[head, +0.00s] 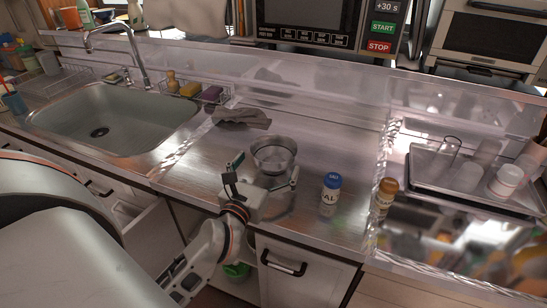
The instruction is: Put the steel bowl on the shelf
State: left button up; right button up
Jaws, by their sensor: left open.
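The steel bowl (273,149) stands upright on the steel counter in the middle of the head view. My left gripper (263,180) is at the near side of the bowl, with its fingers spread apart. One finger is near the bowl's left side and the other is near its lower right. I cannot tell whether a finger touches the bowl. The long shelf (250,75) runs behind the counter, below the microwave. My right gripper is not in view.
A salt jar with a blue lid (331,186) stands right of the bowl, with a brown-capped jar (385,195) beyond it. A grey cloth (242,117) lies behind. The sink (115,125) is at left. A tray (470,192) with glasses is at right.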

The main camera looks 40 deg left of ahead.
aim_at(281, 141)
pick_arm(q)
jog(key=x, duration=0.5)
jog(key=shift+a+f, duration=0.1)
jog(key=shift+a, duration=0.05)
jog(key=c, duration=1.3)
jog(key=shift+o, duration=0.2)
